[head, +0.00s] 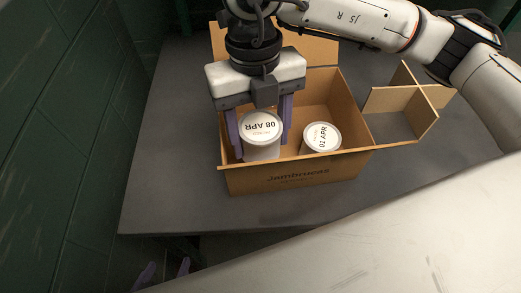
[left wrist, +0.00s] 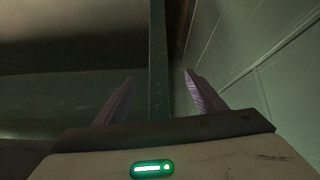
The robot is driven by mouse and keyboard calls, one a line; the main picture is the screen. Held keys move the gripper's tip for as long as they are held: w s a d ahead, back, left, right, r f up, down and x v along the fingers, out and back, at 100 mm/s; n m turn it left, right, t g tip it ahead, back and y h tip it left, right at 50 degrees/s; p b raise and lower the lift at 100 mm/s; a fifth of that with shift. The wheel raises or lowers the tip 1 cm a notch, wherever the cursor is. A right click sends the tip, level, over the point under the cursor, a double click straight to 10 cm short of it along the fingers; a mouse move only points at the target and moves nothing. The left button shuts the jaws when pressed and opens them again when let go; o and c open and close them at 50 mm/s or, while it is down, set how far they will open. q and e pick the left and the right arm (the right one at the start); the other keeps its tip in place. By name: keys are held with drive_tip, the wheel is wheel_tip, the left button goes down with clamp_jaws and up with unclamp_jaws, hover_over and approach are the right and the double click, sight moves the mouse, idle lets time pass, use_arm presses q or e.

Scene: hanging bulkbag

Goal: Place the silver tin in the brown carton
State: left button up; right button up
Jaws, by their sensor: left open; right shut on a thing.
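The brown carton (head: 296,178) stands open on the table, its flaps folded outward. My right gripper (head: 261,147) is shut on a pale silver tin (head: 263,151) with a white lid marked "08 APR". It holds the tin upright at the left front of the carton's opening. I cannot tell whether the tin's base touches the carton floor. A second, similar tin (head: 321,138) marked "01 APR" is in the carton to the right, apart from the held one. My left gripper (head: 164,269) is open and empty, low beyond the table's front edge; its fingers also show in the left wrist view (left wrist: 158,98).
A cardboard divider (head: 402,100) stands on the grey table (head: 165,160) just right of the carton. The table left of the carton is clear. A green block wall (head: 60,120) runs along the left. The carton's back flap (head: 310,48) stands up behind my right gripper.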

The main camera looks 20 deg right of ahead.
sight(257, 120)
drive_tip(key=shift+w+f, duration=0.1)
drive_tip(key=shift+f, duration=3.1)
drive_tip(key=shift+f, duration=0.1)
drive_tip(key=shift+f, duration=0.15)
drive_tip(key=o, duration=1)
drive_tip(key=r, duration=0.4)
drive_tip(key=w+r, duration=0.1)
drive_tip(key=r, duration=0.7)
drive_tip(key=shift+w+r, duration=0.2)
